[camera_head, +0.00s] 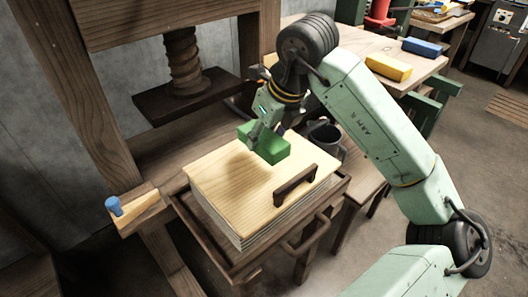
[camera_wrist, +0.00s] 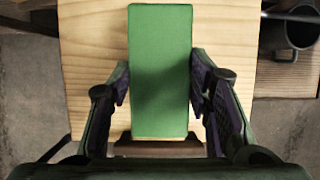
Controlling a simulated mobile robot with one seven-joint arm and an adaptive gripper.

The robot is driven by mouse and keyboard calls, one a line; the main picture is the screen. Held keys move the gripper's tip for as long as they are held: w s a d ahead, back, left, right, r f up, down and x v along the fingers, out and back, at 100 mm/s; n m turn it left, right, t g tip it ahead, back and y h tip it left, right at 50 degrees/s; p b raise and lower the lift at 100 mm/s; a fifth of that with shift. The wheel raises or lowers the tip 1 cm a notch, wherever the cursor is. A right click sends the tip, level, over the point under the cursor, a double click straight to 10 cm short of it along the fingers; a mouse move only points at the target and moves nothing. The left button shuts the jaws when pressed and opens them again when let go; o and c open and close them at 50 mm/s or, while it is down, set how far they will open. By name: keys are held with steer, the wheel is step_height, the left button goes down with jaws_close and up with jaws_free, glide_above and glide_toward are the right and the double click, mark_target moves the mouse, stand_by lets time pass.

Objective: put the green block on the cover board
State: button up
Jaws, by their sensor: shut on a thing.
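The green block (camera_head: 271,147) is between the fingers of my gripper (camera_head: 259,133), over the back right part of the cover board. In the wrist view the block (camera_wrist: 160,60) lies lengthwise between the two fingers (camera_wrist: 161,88), which press its long sides. The cover board (camera_head: 228,186) is a pale wooden board with a dark handle (camera_head: 295,186) near its right edge. It lies on a stack of sheets. Its grain also shows around the block in the wrist view (camera_wrist: 92,60). A dark shadow falls on the board left of the block. I cannot tell whether the block touches the board.
A wooden press with a screw (camera_head: 183,62) and dark platen (camera_head: 186,96) stands at the back left. A dark mug (camera_head: 325,138) stands beside the board. A yellow block (camera_head: 388,66) and a blue block (camera_head: 422,47) lie on the table behind. A blue peg (camera_head: 114,206) is front left.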

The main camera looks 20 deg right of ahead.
mark_target(265, 167)
steer(key=shift+f+p, duration=0.3)
steer(key=shift+f, duration=2.35)
steer(key=shift+f, duration=0.2)
steer(key=o, duration=1.2)
steer(key=shift+r, duration=0.1)
steer(key=shift+r, duration=0.2)
steer(key=b+v, duration=0.1)
steer(key=v, duration=1)
steer(key=shift+s+r, duration=0.25)
steer(key=shift+r, duration=0.1)
